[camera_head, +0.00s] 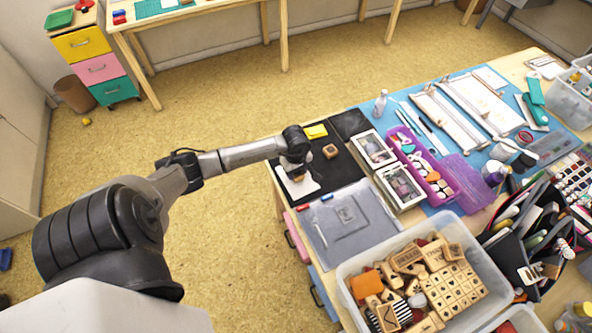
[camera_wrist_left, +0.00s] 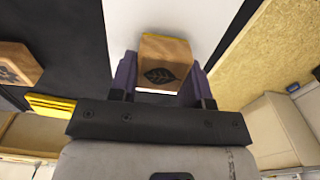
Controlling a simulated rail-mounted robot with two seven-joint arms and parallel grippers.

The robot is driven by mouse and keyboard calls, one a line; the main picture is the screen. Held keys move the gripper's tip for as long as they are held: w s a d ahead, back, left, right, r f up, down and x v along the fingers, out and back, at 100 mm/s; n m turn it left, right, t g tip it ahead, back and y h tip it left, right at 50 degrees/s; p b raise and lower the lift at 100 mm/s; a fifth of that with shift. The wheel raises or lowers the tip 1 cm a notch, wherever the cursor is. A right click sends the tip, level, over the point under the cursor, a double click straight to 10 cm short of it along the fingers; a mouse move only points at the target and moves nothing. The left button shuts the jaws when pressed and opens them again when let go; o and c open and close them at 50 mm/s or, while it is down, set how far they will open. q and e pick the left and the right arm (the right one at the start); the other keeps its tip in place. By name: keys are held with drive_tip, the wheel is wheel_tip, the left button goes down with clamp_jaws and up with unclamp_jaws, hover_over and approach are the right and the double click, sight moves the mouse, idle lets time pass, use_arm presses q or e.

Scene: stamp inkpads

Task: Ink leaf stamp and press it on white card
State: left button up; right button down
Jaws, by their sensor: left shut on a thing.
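The leaf stamp (camera_wrist_left: 165,66) is a wooden block with a dark leaf drawn on the face toward the left wrist camera. My left gripper (camera_wrist_left: 163,85) is shut on it, one finger on each side. In the head view my left gripper (camera_head: 295,170) is over the white card (camera_head: 297,188), which lies at the near left of the black mat; the card also shows behind the stamp in the left wrist view (camera_wrist_left: 205,25). I cannot tell whether the stamp touches the card. A yellow inkpad (camera_head: 315,132) lies at the mat's back edge. My right gripper is not in view.
Another wooden stamp (camera_head: 330,151) stands on the black mat (camera_head: 325,178). Two framed boxes (camera_head: 373,148), a purple case (camera_head: 425,165) and a grey pouch (camera_head: 350,222) lie beside it. A clear bin (camera_head: 352,298) of wooden stamps is in front.

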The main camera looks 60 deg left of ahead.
use_arm(q)
drive_tip(key=shift+f, duration=0.35)
idle(0.3)
drive_tip(key=shift+b, duration=0.4)
idle(0.4)
drive_tip(key=shift+f, duration=0.1)
idle(0.5)
drive_tip(key=shift+r, duration=0.35)
drive_tip(key=shift+r+p, duration=0.15)
drive_tip(key=shift+p, duration=0.15)
drive_tip(key=shift+r, duration=0.15)
drive_tip(key=shift+r, duration=0.1)
